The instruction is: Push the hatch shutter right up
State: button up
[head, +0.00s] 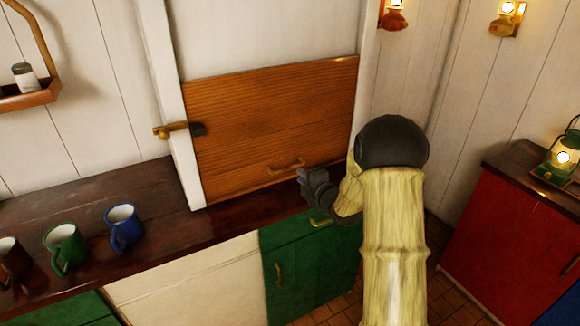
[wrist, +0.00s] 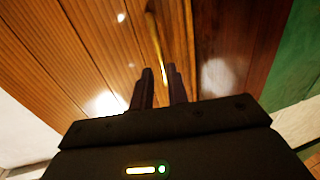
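The hatch shutter (head: 270,120) is a brown slatted wooden panel in a white frame, with its lower edge close to the dark counter. A brass handle (head: 285,165) sits low on it; it also shows in the wrist view (wrist: 155,40). A brass catch (head: 172,130) with a dark end is on the left of the frame, its end at the shutter's left edge. My gripper (head: 303,178) is just in front of the shutter, near the handle's right end. In the wrist view my gripper's fingers (wrist: 161,78) are apart, with the handle's near end at the gap; contact is unclear.
The dark counter (head: 245,217) runs below the hatch. A blue mug (head: 124,231), a green mug (head: 64,248) and a brown mug (head: 10,262) stand on it at left. Green and cream cupboards are below. A red cabinet (head: 500,235) with a lantern (head: 558,160) is at right.

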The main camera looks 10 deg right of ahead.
aim_at(290, 168)
jog(key=p+x, duration=0.1)
jog(key=x, duration=0.7)
jog(key=shift+w+a, duration=0.1)
jog(key=shift+w, duration=0.2)
grip_shut()
